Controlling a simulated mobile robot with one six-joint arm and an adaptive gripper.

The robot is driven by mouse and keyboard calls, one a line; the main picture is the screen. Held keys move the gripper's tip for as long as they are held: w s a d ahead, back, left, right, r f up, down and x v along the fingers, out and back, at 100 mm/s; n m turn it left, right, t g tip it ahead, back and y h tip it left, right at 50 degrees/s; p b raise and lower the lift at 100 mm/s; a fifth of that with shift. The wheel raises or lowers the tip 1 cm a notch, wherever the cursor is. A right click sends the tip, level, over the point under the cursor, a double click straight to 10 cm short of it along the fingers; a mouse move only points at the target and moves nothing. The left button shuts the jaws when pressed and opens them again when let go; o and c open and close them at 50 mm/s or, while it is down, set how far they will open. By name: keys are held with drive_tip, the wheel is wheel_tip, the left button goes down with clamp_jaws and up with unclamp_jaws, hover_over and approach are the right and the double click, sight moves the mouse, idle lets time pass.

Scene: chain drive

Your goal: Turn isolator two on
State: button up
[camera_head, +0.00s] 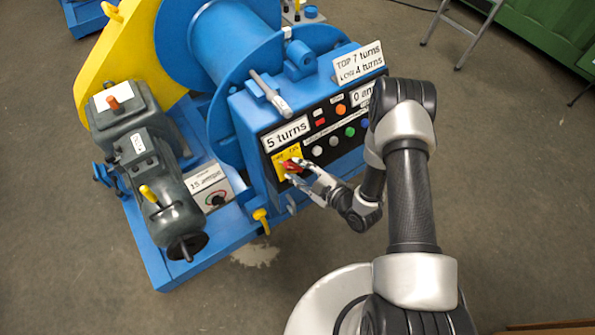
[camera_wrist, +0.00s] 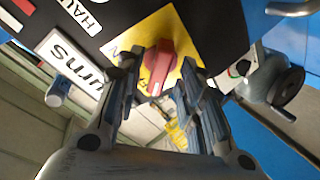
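A red rotary knob (camera_head: 293,165) sits on a yellow plate (camera_head: 281,172) at the lower left of the black control panel. In the wrist view the red knob (camera_wrist: 159,67) is upright in the picture, slightly tilted, on the yellow plate (camera_wrist: 138,38). Lettering on the plate is partly hidden, and I cannot read an isolator number. My gripper (camera_head: 300,172) is at this knob. In the wrist view my gripper (camera_wrist: 158,72) has one finger on each side of the knob, with small gaps visible, so it looks open around it.
The panel carries a "5 turns" label (camera_head: 285,133), white buttons, a green button (camera_head: 350,132) and an orange button (camera_head: 341,109). A grey motor (camera_head: 155,170) stands left. A yellow-handled lever (camera_head: 261,217) stands below the panel.

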drive_tip(key=shift+w+a+f, duration=0.1)
drive_tip(key=shift+w+a, duration=0.25)
drive_tip(key=shift+w, duration=0.05)
clamp_jaws()
idle(0.4)
